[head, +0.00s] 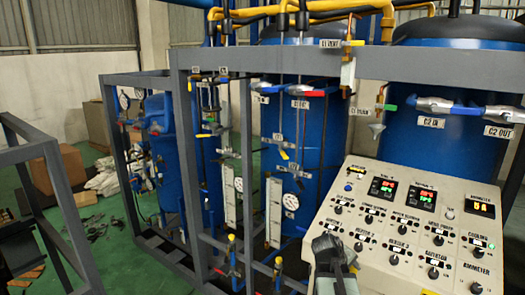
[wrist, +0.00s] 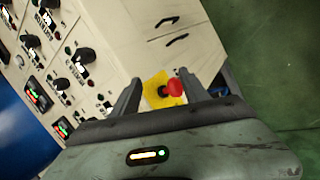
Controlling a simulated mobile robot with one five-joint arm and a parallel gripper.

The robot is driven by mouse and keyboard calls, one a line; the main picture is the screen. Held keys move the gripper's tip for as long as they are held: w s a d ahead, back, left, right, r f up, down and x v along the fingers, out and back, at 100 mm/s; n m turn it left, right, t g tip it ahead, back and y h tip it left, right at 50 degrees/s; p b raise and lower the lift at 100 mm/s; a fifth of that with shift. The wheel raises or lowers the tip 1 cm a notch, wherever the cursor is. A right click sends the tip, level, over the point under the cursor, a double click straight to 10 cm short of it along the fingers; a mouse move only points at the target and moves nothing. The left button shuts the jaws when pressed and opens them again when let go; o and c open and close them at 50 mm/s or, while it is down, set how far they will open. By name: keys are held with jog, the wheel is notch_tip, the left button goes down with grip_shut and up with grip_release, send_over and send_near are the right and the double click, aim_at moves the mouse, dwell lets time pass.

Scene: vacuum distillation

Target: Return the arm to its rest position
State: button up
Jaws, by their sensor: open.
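My gripper (head: 326,246) shows at the bottom of the head view, in front of the lower left part of the control panel (head: 378,196). In the wrist view, the two fingers of my gripper (wrist: 158,80) stand apart, with nothing held between them. A red push button (wrist: 174,88) on a yellow plate (wrist: 158,92) shows between and beyond the fingers. I cannot tell the exact distance to it. The panel's knobs and displays show at the left of the wrist view.
A grey metal frame (head: 183,150) with blue tanks (head: 290,120), pipes and valves stands behind and left of the panel. Another grey frame (head: 70,215) is at the far left. Boxes (head: 68,165) and white bags lie on the green floor. Open floor shows at right in the wrist view (wrist: 280,60).

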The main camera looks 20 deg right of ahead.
jog(key=a+f+m+g+y+b, duration=0.1)
jog(key=a+f+m+y, duration=0.2)
jog(key=a, duration=1.4)
jog(key=a+f+y, duration=0.3)
jog(key=a+y, duration=0.1)
jog(key=a, duration=1.3)
notch_tip(320, 180, down, 14)
jog(key=s+g+b, duration=0.1)
jog(key=s+b, duration=0.1)
jog(key=b, duration=1.2)
jog(key=shift+d, duration=0.4)
jog(key=c, duration=0.4)
jog(key=shift+o, duration=0.2)
jog(key=shift+a, duration=0.1)
